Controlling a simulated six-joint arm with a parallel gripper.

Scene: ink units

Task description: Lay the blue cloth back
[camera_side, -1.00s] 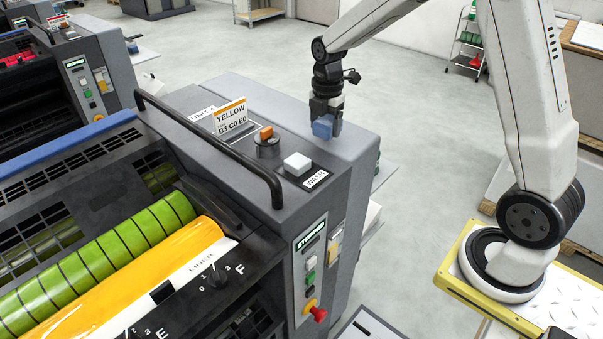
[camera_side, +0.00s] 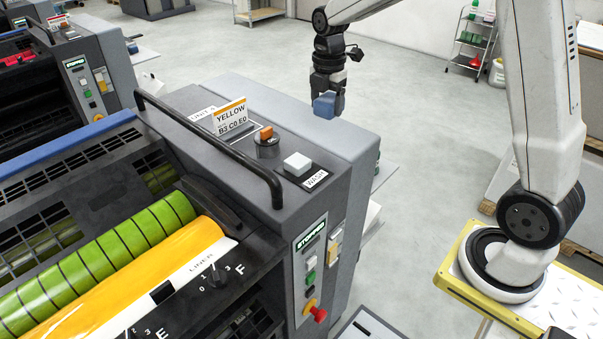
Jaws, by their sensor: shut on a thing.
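The blue cloth (camera_side: 325,106) is a small folded wad at the tip of my gripper (camera_side: 328,97). My gripper points down and is shut on the cloth, above and behind the far right part of the grey ink unit (camera_side: 345,142). The cloth appears apart from the unit's top. The fingertips are small and partly hidden by the cloth.
A black handrail (camera_side: 215,145), a YELLOW card (camera_side: 231,118), an orange-topped knob (camera_side: 266,141) and a white WASH button (camera_side: 297,164) stand on the unit. Open floor (camera_side: 420,110) lies between.

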